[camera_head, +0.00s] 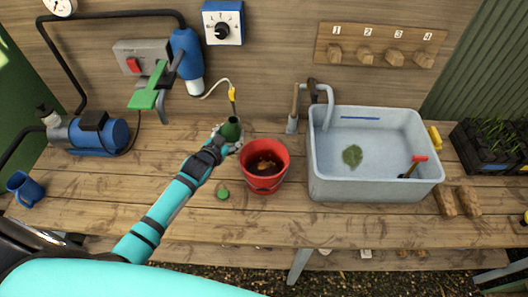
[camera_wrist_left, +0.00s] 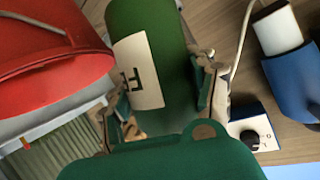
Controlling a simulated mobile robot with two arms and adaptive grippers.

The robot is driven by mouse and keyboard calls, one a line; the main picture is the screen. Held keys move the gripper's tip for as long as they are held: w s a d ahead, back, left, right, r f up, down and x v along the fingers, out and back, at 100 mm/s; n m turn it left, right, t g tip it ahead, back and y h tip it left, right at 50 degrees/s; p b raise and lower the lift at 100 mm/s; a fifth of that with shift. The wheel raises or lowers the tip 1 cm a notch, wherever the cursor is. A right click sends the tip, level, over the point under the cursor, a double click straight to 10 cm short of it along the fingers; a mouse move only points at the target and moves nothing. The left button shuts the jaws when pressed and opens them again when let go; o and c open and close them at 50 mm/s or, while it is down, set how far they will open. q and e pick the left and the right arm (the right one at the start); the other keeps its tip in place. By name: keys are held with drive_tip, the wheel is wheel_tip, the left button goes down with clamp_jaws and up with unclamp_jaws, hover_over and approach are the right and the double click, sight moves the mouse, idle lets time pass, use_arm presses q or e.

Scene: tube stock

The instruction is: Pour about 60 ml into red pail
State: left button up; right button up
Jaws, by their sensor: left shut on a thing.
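A red pail (camera_head: 264,182) stands on the wooden bench with dark liquid and a brownish patch inside. In the left wrist view the red pail (camera_wrist_left: 45,55) fills the upper left. My left gripper (camera_head: 228,141) is shut on a green bottle (camera_head: 231,129), just left of and behind the pail's rim. In the left wrist view the green bottle (camera_wrist_left: 158,50), with a pale lettered label, sits between the fingers (camera_wrist_left: 165,105). The bottle's exact tilt and its contents cannot be told. No stream is visible. My right gripper is not in view.
A green cap (camera_head: 223,194) lies left of the pail. A grey basin (camera_head: 373,186) with a leaf and a red-handled tool stands to the right. A blue pump (camera_head: 100,135) and blue mug (camera_head: 25,188) are at left. A yellow-tipped probe (camera_head: 232,95) hangs behind the bottle.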

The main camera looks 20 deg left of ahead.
sight(225, 133)
use_arm(q)
drive_tip(key=shift+f+n, duration=0.2)
drive_tip(key=shift+n, duration=0.1)
drive_tip(key=shift+d+r+n+h, duration=0.1)
drive_tip(key=shift+r+n+h, duration=0.25)
drive_tip(key=shift+r, duration=0.6)
drive_tip(key=shift+d+r+n+h, duration=0.1)
drive_tip(key=shift+r+n+h, duration=0.25)
drive_tip(key=shift+r, duration=0.6)
idle(1.1)
